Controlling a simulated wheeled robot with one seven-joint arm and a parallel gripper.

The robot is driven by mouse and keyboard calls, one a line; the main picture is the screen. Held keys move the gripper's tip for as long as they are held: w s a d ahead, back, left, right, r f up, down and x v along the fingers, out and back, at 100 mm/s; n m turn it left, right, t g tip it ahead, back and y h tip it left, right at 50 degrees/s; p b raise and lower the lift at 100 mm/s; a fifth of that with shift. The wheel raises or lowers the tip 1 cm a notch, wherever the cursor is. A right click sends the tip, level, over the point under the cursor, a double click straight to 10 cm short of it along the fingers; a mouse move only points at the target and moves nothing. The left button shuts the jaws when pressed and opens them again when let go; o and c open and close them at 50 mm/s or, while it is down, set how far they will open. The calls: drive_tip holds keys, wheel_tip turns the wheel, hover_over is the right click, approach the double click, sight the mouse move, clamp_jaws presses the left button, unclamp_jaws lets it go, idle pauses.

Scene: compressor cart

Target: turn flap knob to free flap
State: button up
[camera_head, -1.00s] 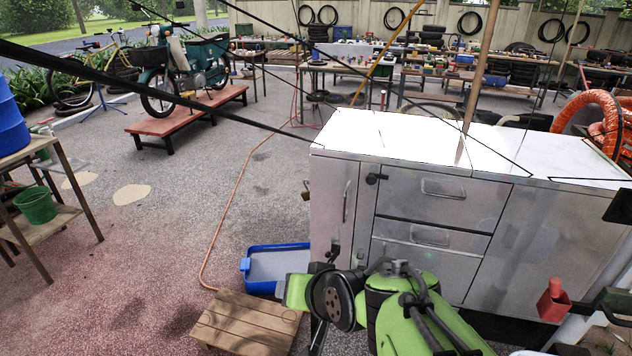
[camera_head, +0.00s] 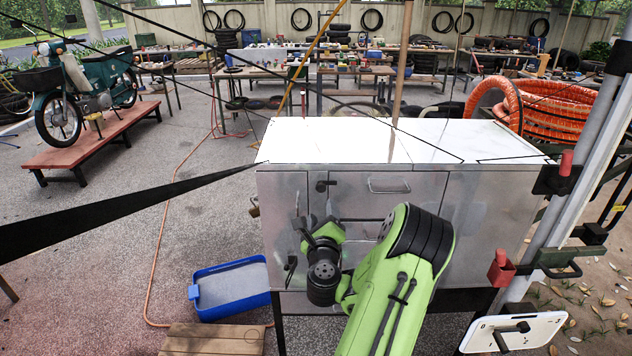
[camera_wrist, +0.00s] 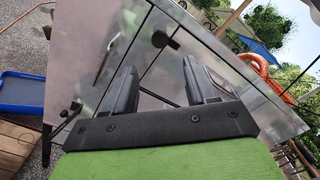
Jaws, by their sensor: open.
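The metal cabinet's upper panel, which looks like the flap (camera_head: 425,190), has a bar handle and appears closed. A black knob (camera_head: 322,185) sits at its upper left corner and also shows in the wrist view (camera_wrist: 162,39). My gripper (camera_head: 312,226) is in front of the cabinet, just below the knob in the head view. In the wrist view my gripper (camera_wrist: 160,66) has its two black fingers spread with nothing between them. The knob is beyond the fingertips, apart from them. My green forearm hides much of the lower drawer front.
A narrow door with a black latch (camera_head: 290,265) is left of the flap. A blue tray (camera_head: 230,288) and a wooden pallet (camera_head: 212,340) lie on the floor at lower left. Orange hose coils (camera_head: 555,108) stand behind the cabinet at right. A padlock (camera_head: 254,207) hangs on the left side.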

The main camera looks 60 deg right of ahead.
sight(321, 189)
drive_tip(key=p+x, duration=1)
drive_tip(key=shift+w+d+r+p, duration=0.1)
drive_tip(key=shift+d+r+p, duration=0.05)
drive_tip(key=shift+r+p, duration=0.15)
drive_tip(key=shift+w+d+f, duration=0.15)
drive_tip(key=shift+d+f, duration=0.1)
clamp_jaws()
